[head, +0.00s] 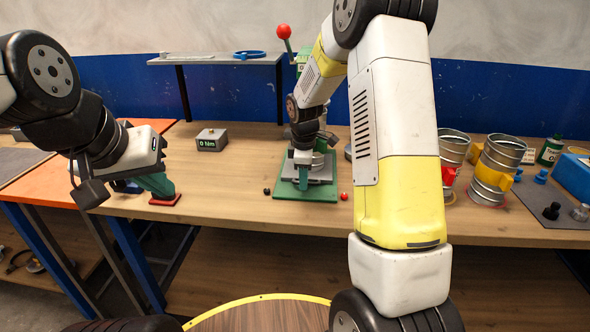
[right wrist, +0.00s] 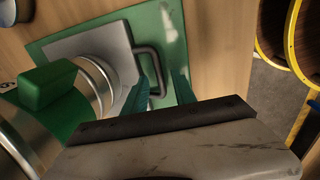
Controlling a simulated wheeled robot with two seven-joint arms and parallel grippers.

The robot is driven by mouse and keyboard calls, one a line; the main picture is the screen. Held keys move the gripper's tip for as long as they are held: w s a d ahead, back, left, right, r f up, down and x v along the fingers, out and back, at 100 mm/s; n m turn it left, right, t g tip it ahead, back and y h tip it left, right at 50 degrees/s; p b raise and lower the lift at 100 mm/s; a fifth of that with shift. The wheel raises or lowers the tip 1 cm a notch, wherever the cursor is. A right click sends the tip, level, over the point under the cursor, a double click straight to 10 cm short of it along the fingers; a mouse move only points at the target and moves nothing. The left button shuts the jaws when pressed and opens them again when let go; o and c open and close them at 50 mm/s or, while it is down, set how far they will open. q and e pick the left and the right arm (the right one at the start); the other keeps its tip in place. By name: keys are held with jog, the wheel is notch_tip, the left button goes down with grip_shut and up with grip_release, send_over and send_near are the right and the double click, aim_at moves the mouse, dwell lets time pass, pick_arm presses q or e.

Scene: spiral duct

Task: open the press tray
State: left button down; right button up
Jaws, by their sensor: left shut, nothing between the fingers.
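The press has a green base plate (head: 285,190) on the bench, also in the right wrist view (right wrist: 170,35). On it sits the grey press tray (right wrist: 95,48), with a dark U-shaped handle (right wrist: 155,62) on its near side. My right gripper (head: 302,180) is over the plate. In the right wrist view its teal fingers (right wrist: 161,90) are apart, with the handle bar between their tips; I cannot tell if they touch it.
A torque readout box (head: 211,140) stands left of the press. A small black ball (head: 267,191) and a red ball (head: 344,196) lie beside the plate. Metal duct pieces (head: 495,165) stand at the right.

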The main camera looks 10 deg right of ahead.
jog(key=shift+c, duration=0.4)
grip_shut()
dwell(0.9)
